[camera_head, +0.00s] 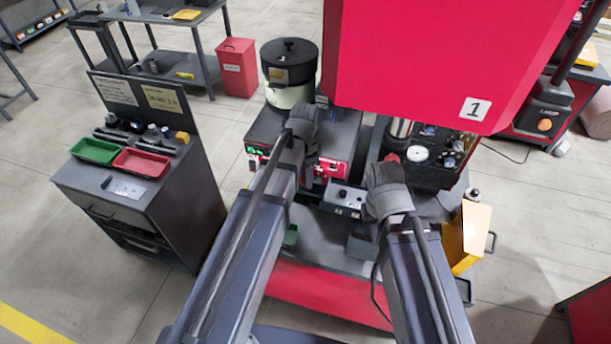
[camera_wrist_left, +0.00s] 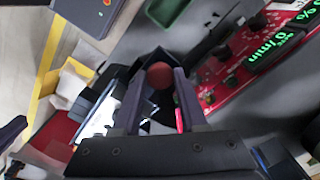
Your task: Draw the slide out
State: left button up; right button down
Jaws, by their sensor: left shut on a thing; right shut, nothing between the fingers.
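My left gripper (camera_wrist_left: 158,82) is shut on a round red knob (camera_wrist_left: 160,74), which shows between its two fingers in the left wrist view. The knob sits at a dark housing; how it joins the slide is hidden behind the fingers. In the head view my left gripper (camera_head: 303,125) is over the red and dark feeder unit, its fingertips hidden by the wrist. My right gripper (camera_head: 387,180) is at the right side of the bench, below the large red cover; its fingers are mostly hidden, and it is shut and empty.
A black-lidded pot (camera_head: 289,62) stands behind my left gripper. A red panel with green digits (camera_wrist_left: 265,55) is close to my left gripper. A small control box (camera_head: 343,198) lies between the arms. The red cover (camera_head: 440,55) overhangs the right.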

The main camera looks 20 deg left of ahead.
pick_arm(q)
grip_shut()
dwell(0.8)
